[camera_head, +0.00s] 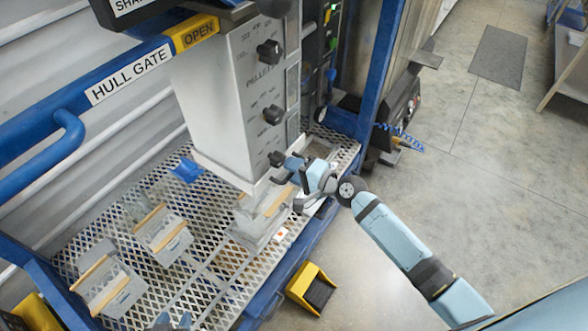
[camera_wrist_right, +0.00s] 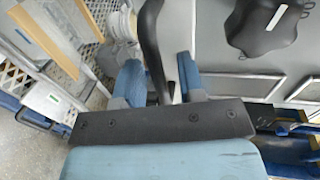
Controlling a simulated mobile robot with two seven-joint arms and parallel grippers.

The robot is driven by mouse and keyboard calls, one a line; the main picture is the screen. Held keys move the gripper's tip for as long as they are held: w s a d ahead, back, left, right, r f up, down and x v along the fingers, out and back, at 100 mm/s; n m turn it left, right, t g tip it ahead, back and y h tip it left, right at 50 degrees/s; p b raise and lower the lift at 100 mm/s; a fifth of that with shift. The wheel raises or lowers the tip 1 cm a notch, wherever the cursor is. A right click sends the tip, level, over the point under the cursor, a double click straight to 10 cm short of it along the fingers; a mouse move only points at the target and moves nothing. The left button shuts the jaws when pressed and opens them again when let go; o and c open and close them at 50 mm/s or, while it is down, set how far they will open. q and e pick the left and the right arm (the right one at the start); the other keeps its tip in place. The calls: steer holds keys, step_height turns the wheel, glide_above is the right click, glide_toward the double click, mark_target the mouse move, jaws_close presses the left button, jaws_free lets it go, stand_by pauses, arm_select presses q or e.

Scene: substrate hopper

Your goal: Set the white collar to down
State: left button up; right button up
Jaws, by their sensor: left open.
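The white collar (camera_head: 228,176) shows as a pale rim around the bottom of the grey hopper chute, above the mesh deck. I cannot tell its setting. My right gripper (camera_head: 288,170) is at the chute's lower right corner, close to the lowest black knob (camera_head: 277,158). In the right wrist view its blue fingers (camera_wrist_right: 160,82) stand apart on either side of a black lever-like part (camera_wrist_right: 153,45). I cannot tell whether they grip it. My left gripper (camera_head: 172,322) is open at the bottom edge, mostly cut off, away from the chute.
Grey containers with wooden strips (camera_head: 162,236) stand on the mesh deck (camera_head: 200,285), one beneath the chute. A blue scoop-like item (camera_head: 187,170) lies behind. The blue hull gate bar (camera_head: 60,110) crosses the left. A yellow bin (camera_head: 311,288) stands on the open floor.

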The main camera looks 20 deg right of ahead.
jaws_close()
step_height(320, 180, down, 4)
steer(key=b, duration=0.3)
steer(key=shift+s, duration=0.1)
steer(key=shift+o, duration=0.5)
jaws_free()
steer(key=shift+f, duration=0.1)
